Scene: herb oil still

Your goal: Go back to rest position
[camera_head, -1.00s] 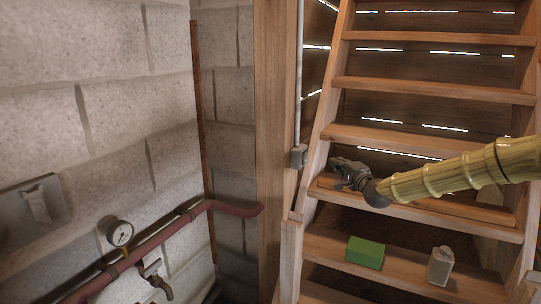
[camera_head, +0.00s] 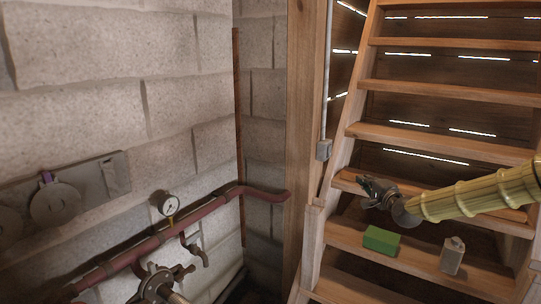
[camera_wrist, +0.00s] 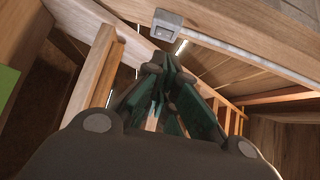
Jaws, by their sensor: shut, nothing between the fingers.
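My gripper (camera_head: 368,187) is at the end of my arm, in front of the wooden stairs (camera_head: 440,92) at the right of the head view. In the wrist view, the dark green fingers of my gripper (camera_wrist: 160,88) are close together and hold nothing. Behind them in that view are timber posts and rails.
A green block (camera_head: 381,240) and a small grey-white container (camera_head: 452,256) sit on a lower stair tread. At the left, a block wall carries a red pipe (camera_head: 205,204) with a gauge (camera_head: 168,204), a tap (camera_head: 196,249) and a valve wheel (camera_head: 160,281). A grey box (camera_head: 323,150) is on the post.

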